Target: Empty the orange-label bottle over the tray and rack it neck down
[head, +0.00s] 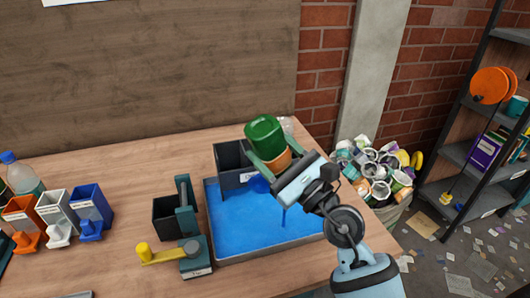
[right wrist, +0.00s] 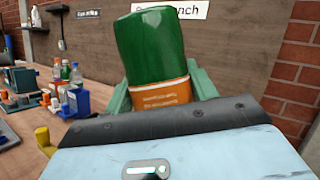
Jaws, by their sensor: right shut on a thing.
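The green bottle with an orange label (head: 265,135) is held over the tray with its rounded green base up. It also shows in the right wrist view (right wrist: 152,50), leaning slightly. Its neck points downward and is hidden. My right gripper (head: 272,165) is shut around the bottle at the orange label, with green fingers on both sides. The tray (head: 212,228) has a grey rim and a bright blue inside. A darker blue patch shows just below the bottle; I cannot tell whether it is liquid. A dark open box (head: 229,156) with a white label stands at the tray's back left; its inside is partly hidden.
A dark bin with a teal post (head: 184,205) and a grey-green device with a yellow handle (head: 195,262) stand left of the tray. Orange, white and blue dispensers (head: 90,205) stand farther left. A full waste bin (head: 375,170) stands beyond the table's right edge.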

